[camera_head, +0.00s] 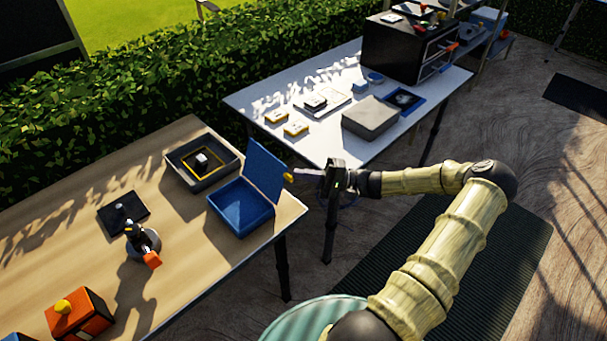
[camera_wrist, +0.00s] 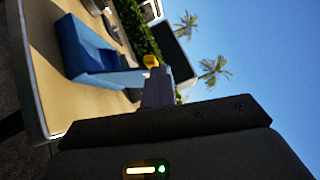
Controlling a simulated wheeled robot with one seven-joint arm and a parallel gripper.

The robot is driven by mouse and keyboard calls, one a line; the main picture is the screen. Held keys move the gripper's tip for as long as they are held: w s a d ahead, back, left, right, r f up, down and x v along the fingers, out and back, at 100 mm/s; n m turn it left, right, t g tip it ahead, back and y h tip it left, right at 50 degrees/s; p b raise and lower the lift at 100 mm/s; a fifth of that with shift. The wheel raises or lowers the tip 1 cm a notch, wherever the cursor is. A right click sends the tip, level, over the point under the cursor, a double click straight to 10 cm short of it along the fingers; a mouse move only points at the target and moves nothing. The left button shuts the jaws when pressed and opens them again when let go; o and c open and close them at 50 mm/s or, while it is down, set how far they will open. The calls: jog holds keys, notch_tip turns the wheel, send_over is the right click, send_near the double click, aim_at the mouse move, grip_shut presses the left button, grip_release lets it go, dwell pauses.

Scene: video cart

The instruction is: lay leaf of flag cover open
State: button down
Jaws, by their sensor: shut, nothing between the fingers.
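A blue box (camera_head: 240,208) with a hinged blue leaf (camera_head: 264,170) stands near the right end of the wooden table; it looks like the flag cover. The leaf stands raised and tilted, apart from the box's open top. A yellow knob (camera_head: 288,178) sticks out at the leaf's right side. My gripper (camera_head: 300,172) is shut and empty just right of the knob, beyond the table edge. In the wrist view the blue box (camera_wrist: 85,48) is upper left, and the yellow knob (camera_wrist: 151,61) shows just past my fingertips (camera_wrist: 157,88). I cannot tell whether they touch.
A grey tray (camera_head: 228,152) with a white cube stands behind the blue box. A black plate (camera_head: 124,213), a small stand with an orange end (camera_head: 152,259) and an orange box (camera_head: 80,312) are further left. A white table (camera_head: 335,150) stands behind, across a gap.

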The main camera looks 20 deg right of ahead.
jog(key=w+f+b+v, duration=0.1)
jog(key=w+b+v, duration=0.1)
jog(key=v, duration=1)
jog(key=shift+d+f+b, duration=0.5)
jog(key=shift+d+b, duration=0.1)
jog(key=shift+d, duration=0.1)
jog(key=shift+a, duration=0.1)
jog(key=s+a+n+g+h, duration=0.1)
jog(key=s+a+g+h, duration=0.1)
jog(key=a+g+h, duration=0.3)
jog(key=s+a+f+n+g+h, duration=0.1)
jog(key=s+a+n+g+h, duration=0.15)
jog(key=a, duration=0.45)
jog(key=s+a+n+g+h, duration=0.1)
jog(key=s+a+g+h, duration=0.1)
jog(key=a+g+h, duration=0.35)
jog(key=s+a+r+n+t+h, duration=0.3)
jog(key=s+a+r+t+h, duration=0.3)
jog(key=r, duration=0.3)
notch_tip(320, 180, up, 12)
jog(key=d+y+p, duration=0.1)
jog(key=p, duration=1.1)
jog(key=shift+s+t, duration=0.15)
jog(key=shift+t, duration=0.25)
